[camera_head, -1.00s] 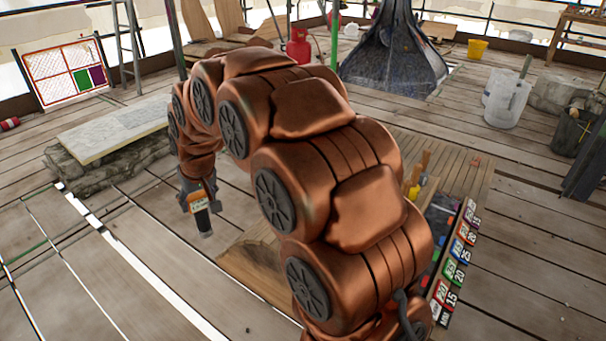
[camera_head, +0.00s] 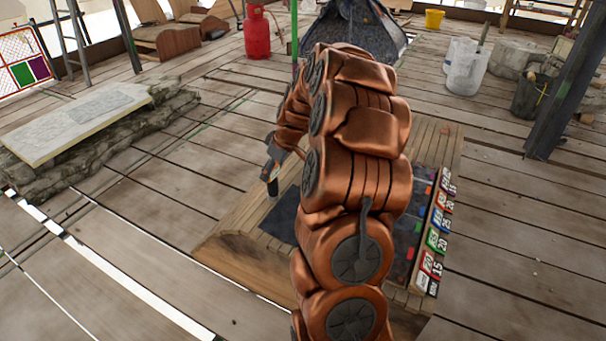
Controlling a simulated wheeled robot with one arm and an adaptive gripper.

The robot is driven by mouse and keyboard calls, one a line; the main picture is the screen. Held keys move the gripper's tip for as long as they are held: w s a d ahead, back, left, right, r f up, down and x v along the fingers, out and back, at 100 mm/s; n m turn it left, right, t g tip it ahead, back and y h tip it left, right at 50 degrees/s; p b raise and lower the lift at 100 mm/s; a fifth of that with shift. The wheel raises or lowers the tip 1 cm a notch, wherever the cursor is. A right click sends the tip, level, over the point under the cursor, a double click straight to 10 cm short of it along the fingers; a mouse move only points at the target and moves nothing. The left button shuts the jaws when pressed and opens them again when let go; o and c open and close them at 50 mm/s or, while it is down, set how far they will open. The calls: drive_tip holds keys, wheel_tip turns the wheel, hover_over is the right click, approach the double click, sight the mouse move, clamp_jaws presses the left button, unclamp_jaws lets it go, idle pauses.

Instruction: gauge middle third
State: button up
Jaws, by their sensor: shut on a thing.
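My gripper (camera_head: 273,172) is shut on a small dark handheld thing (camera_head: 273,188), likely the gauge. It points down above the left part of a wooden bench board with a dark mat (camera_head: 282,216). Its face and tip are too small to read, and whether it touches the mat I cannot tell. My copper arm covers the middle of the board. The dark, flared base of the spire (camera_head: 370,38) stands at the back, its top out of view.
A rack of coloured number tags (camera_head: 437,235) lines the board's right edge. A stone slab (camera_head: 75,122) lies on blocks at left. A red gas bottle (camera_head: 257,35), white buckets (camera_head: 465,68) and a dark post (camera_head: 570,85) stand behind. Plank floor is clear at front left.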

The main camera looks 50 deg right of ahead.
drive_tip(key=s+d+f+b, duration=0.1)
drive_tip(key=s+d+f, duration=0.4)
drive_tip(key=d+f, duration=0.2)
drive_tip(key=shift+d+f+n, duration=0.3)
drive_tip(key=shift+d+f, duration=0.05)
drive_tip(key=shift+f, duration=0.15)
drive_tip(key=shift+f+b, duration=1.2)
drive_tip(key=shift+f, duration=0.55)
idle(2.2)
wheel_tip(320, 180, up, 5)
drive_tip(key=shift+w+r+p, duration=0.1)
drive_tip(key=shift+p, duration=0.4)
idle(0.3)
drive_tip(key=shift+f, duration=0.2)
idle(0.8)
